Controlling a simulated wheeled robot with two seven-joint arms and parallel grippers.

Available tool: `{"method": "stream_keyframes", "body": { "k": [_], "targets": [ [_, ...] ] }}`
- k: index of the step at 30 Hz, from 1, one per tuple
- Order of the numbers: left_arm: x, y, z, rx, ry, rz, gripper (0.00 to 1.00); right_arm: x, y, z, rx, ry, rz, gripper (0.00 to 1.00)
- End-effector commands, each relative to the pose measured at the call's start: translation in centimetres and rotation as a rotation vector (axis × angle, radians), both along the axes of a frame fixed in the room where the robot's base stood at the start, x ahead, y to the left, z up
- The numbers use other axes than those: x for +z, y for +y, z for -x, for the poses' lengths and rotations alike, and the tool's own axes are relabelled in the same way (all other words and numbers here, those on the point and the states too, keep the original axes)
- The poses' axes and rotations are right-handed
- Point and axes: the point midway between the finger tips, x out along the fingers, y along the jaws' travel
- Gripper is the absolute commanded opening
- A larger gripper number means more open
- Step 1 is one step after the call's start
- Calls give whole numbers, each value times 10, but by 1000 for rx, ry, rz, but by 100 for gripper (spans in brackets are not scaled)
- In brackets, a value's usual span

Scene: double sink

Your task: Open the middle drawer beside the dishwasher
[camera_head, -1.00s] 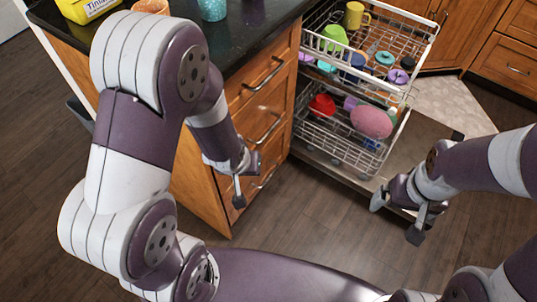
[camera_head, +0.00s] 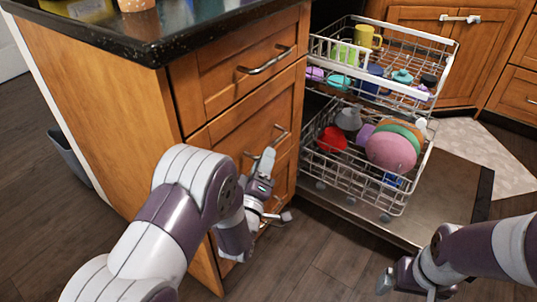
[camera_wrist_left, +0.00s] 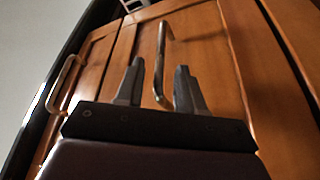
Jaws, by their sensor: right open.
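The middle drawer (camera_head: 232,130) is a shut wooden front in the cabinet beside the open dishwasher. Its bar handle (camera_head: 280,134) shows partly behind my left gripper. My left gripper (camera_head: 276,190) is open in front of the lower drawers, its fingers spread. In the left wrist view a metal bar handle (camera_wrist_left: 160,55) lies ahead, lined up with the gap between the open fingers (camera_wrist_left: 158,92). I cannot tell whether they touch it; nothing is gripped. My right gripper (camera_head: 410,285) is open and empty, low over the floor in front of the dishwasher door.
The top drawer (camera_head: 220,80) is shut, under the black countertop (camera_head: 150,38). The dishwasher's upper rack (camera_head: 380,80) and lower rack (camera_head: 350,178) are pulled out with dishes, right of the drawers. Its lowered door (camera_head: 425,212) covers floor there. Open floor (camera_head: 310,262) lies between my arms.

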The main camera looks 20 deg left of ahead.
Motion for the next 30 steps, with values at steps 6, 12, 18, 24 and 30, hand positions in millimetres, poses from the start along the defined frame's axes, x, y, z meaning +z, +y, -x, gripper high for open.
{"method": "stream_keyframes", "body": {
  "k": [6, 12, 18, 24, 30],
  "targets": [
    [5, 0, -36, -1, -2, -1, 38, -17, 0, 0, 0, 0, 0, 98],
    [9, -1, -44, -1, 2, -2, 38, -18, 0, 0, 0, 0, 0, 98],
    [9, -1, -43, -1, 2, -2, 22, -17, 0, 0, 0, 0, 0, 98],
    [9, -1, -43, -1, 2, -2, 0, -18, 0, 0, 0, 0, 0, 98],
    [8, -7, -50, -1, 1, -1, 0, -21, 0, 0, 0, 0, 0, 98]
  ]
}}
